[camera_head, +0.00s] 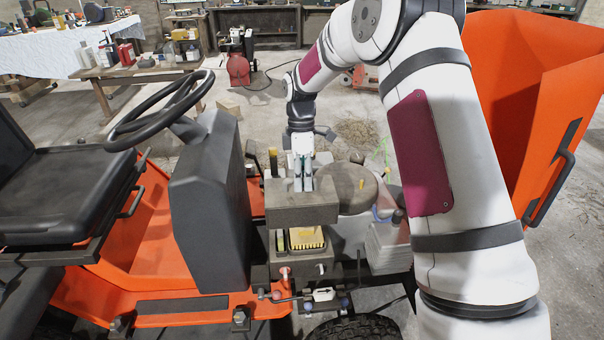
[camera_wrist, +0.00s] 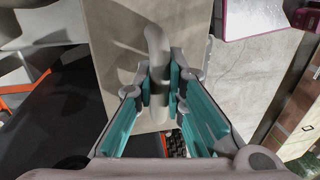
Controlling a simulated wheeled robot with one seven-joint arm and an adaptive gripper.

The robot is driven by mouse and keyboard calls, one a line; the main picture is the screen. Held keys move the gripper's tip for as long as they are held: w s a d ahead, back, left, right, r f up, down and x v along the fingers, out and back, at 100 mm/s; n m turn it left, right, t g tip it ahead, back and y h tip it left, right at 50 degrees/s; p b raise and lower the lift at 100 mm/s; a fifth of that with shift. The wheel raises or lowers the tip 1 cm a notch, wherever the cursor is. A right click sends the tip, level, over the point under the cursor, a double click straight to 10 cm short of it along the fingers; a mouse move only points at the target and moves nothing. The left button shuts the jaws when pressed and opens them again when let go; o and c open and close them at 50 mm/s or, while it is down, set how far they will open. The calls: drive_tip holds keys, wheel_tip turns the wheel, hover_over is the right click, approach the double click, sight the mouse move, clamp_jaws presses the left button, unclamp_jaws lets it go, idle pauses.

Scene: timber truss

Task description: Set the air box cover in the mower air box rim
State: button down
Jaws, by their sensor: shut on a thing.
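The air box cover (camera_head: 296,214) is a grey-brown block above the mower's engine. My gripper (camera_head: 303,186) is over its top, shut on its upright grey handle (camera_wrist: 156,50), which stands between the teal finger pads in the wrist view. The cover's flat face (camera_wrist: 112,50) shows behind the handle. Below and nearer in the head view is the open air box with a yellow pleated filter (camera_head: 306,238) inside its rim (camera_head: 291,250). The cover appears raised above the box; it hides the rim's far part, so I cannot tell the exact gap.
A round grey-brown engine part (camera_head: 352,188) stands close to the cover's right. The dark steering column housing (camera_head: 212,205) and steering wheel (camera_head: 160,112) are to the left. An orange hopper (camera_head: 535,80) is at the right. A front tyre (camera_head: 355,328) is below.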

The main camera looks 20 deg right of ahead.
drive_tip(key=shift+w+b+x, duration=0.2)
drive_tip(key=shift+b+x, duration=0.1)
drive_tip(key=shift+x, duration=0.6)
drive_tip(key=shift+w+b+x, duration=0.15)
drive_tip(key=shift+b+x, duration=0.15)
drive_tip(key=shift+x, duration=0.55)
drive_tip(key=shift+w+b+x, duration=0.2)
drive_tip(key=shift+b+x, duration=0.1)
drive_tip(key=shift+x, duration=0.6)
drive_tip(key=shift+d+f, duration=0.1)
drive_tip(key=shift+f, duration=0.15)
drive_tip(key=shift+f, duration=0.35)
drive_tip(key=shift+w+b+x, duration=0.25)
drive_tip(key=shift+b+x, duration=0.4)
drive_tip(key=shift+x, duration=0.65)
drive_tip(key=shift+w+b+x, duration=0.3)
drive_tip(key=shift+b+x, duration=0.35)
drive_tip(key=shift+x, duration=0.65)
drive_tip(key=shift+w+b+x, duration=0.25)
drive_tip(key=shift+b+x, duration=0.4)
drive_tip(key=shift+x, duration=0.6)
drive_tip(key=c, duration=1.6)
unclamp_jaws()
drive_tip(key=shift+d+f, duration=0.15)
drive_tip(key=shift+o, duration=0.2)
